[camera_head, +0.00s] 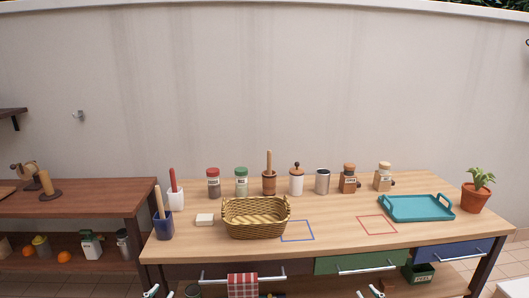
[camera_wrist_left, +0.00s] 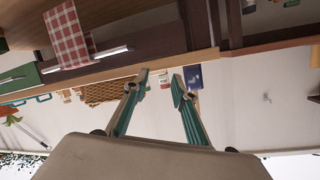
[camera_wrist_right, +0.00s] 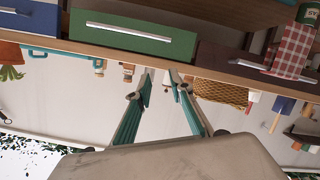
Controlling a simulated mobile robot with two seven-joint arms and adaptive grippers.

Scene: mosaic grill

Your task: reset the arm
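My left gripper (camera_head: 152,292) shows only as fingertips at the bottom edge of the head view, below the table's front left. In the left wrist view its two teal fingers (camera_wrist_left: 159,84) stand apart with nothing between them. My right gripper (camera_head: 361,294) also shows only at its tips at the bottom edge, in front of the green drawer. In the right wrist view its fingers (camera_wrist_right: 161,82) are apart and empty. Both grippers are below the tabletop and clear of the objects on it.
The wooden table (camera_head: 340,247) holds a wicker basket (camera_head: 255,227), a teal tray (camera_head: 417,219), a potted plant (camera_head: 474,198) and several jars along the back. A checkered towel (camera_head: 243,286) hangs from a drawer handle. Blue and red outlined squares on the tabletop are empty.

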